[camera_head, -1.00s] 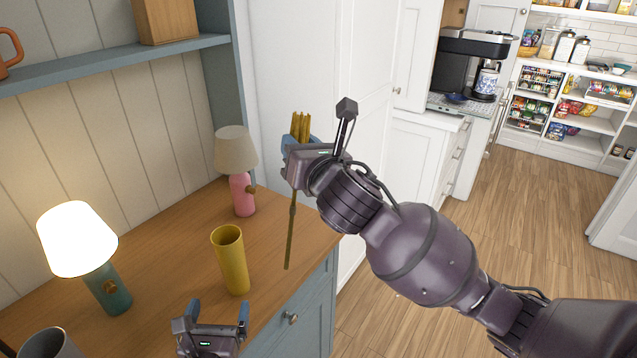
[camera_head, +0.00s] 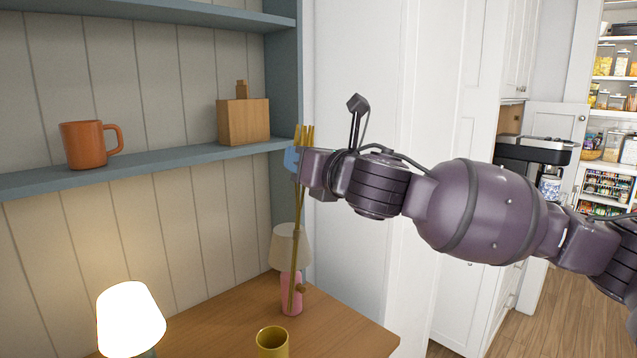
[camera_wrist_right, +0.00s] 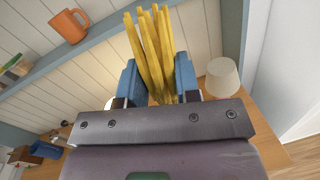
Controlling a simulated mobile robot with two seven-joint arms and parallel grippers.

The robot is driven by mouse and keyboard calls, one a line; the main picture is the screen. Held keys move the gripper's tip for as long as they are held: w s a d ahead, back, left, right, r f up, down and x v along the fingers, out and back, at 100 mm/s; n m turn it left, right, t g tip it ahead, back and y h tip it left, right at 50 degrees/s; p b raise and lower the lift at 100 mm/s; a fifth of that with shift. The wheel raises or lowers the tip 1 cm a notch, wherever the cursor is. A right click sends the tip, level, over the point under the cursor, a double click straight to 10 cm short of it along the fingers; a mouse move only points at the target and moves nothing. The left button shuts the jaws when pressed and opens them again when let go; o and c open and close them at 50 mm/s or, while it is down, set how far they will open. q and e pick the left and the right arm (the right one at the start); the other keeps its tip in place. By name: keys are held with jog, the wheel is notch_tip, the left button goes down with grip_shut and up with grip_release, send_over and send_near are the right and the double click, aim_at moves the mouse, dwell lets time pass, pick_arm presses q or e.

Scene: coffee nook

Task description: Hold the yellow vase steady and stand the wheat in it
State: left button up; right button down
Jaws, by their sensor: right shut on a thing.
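The yellow vase (camera_head: 272,342) stands on the wooden counter, cut off by the bottom edge of the head view; its open rim and upper part show. My right gripper (camera_head: 293,160) is shut on the wheat (camera_head: 296,225) and holds it upright, stem down, in front of the pink lamp. The stem's lower end appears above and slightly right of the vase rim in the picture, outside the vase. In the right wrist view the yellow wheat heads (camera_wrist_right: 152,45) stick out between the blue fingers of the right gripper (camera_wrist_right: 158,82). My left gripper is out of view.
A pink lamp (camera_head: 291,295) with a beige shade stands behind the stem. A lit lamp (camera_head: 131,318) is at the left. An orange mug (camera_head: 85,146) and a wooden box (camera_head: 243,122) sit on the blue shelf (camera_head: 170,165). The counter's right corner is bare.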

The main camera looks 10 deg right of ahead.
jog(key=a+r+n+g+y, duration=0.7)
jog(key=r+g+y, duration=0.1)
jog(key=r, duration=0.1)
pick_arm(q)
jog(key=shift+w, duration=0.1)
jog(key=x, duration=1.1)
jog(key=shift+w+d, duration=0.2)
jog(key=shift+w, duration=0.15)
pick_arm(e)
notch_tip(320, 180, down, 8)
jog(key=n+g+y, duration=0.1)
jog(key=n+g, duration=0.5)
jog(key=g, duration=0.3)
jog(key=shift+s+a+r+n+g, duration=0.2)
jog(key=shift+n+g, duration=0.1)
jog(key=shift+g, duration=0.1)
